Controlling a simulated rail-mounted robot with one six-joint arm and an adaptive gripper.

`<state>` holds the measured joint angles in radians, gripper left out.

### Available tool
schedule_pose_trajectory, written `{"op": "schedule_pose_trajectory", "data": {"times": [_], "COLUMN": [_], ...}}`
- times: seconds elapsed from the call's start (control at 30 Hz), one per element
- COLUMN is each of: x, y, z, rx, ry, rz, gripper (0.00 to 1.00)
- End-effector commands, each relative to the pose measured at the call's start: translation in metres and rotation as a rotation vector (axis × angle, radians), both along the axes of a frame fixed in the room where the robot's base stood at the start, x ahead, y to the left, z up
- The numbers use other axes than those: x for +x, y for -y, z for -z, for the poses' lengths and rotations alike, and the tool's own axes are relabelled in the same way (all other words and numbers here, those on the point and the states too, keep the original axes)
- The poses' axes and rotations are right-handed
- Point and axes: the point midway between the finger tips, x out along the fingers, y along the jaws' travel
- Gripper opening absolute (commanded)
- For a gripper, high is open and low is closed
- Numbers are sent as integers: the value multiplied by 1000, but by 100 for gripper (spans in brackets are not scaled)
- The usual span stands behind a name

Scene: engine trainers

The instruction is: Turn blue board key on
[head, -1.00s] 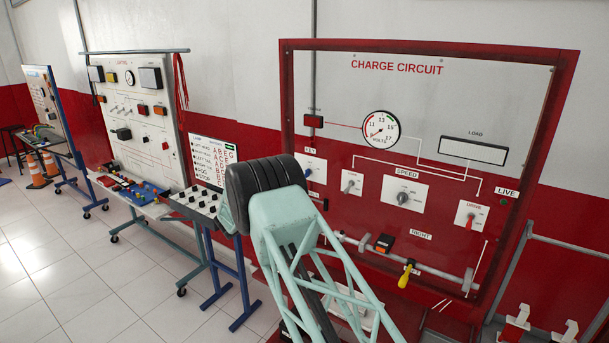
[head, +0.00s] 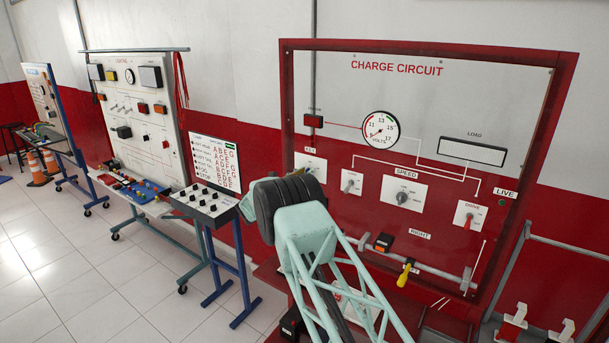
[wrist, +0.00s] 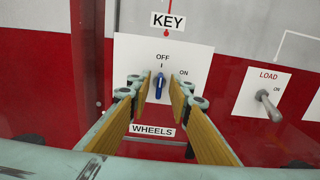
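In the wrist view, the blue key (wrist: 160,85) stands upright on a white plate (wrist: 192,62) with OFF above it and ON to its upper right. Its handle lines up with the OFF mark. My gripper (wrist: 160,91) is open, with one wooden-faced finger on each side of the key and a visible gap to each. Whether the fingertips reach past the key's front is hard to tell. In the head view, the key plate (head: 312,164) shows partly at the left of the red charge circuit board (head: 440,100); my arm hides the key and fingers.
A grey LOAD lever (wrist: 267,97) is to the right of the key. A WHEELS label (wrist: 152,131) is below. The speed knob (head: 402,198), red drive switch (head: 468,221) and yellow-handled lever (head: 405,276) are farther right. A switch panel (head: 212,203) stands close left of my arm.

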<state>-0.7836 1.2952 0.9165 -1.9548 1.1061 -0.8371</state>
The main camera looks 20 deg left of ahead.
Motion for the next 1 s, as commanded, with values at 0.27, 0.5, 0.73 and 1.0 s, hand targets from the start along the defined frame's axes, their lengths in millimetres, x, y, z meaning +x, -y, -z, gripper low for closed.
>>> {"op": "schedule_pose_trajectory", "data": {"times": [0.27,0.5,0.73,1.0], "x": [0,0,0,0], "y": [0,0,0,0], "z": [0,1,1,2], "rx": [-1,-1,2,30], "ry": [0,0,0,5], "rz": [0,0,0,0], "gripper": [16,0,0,0]}}
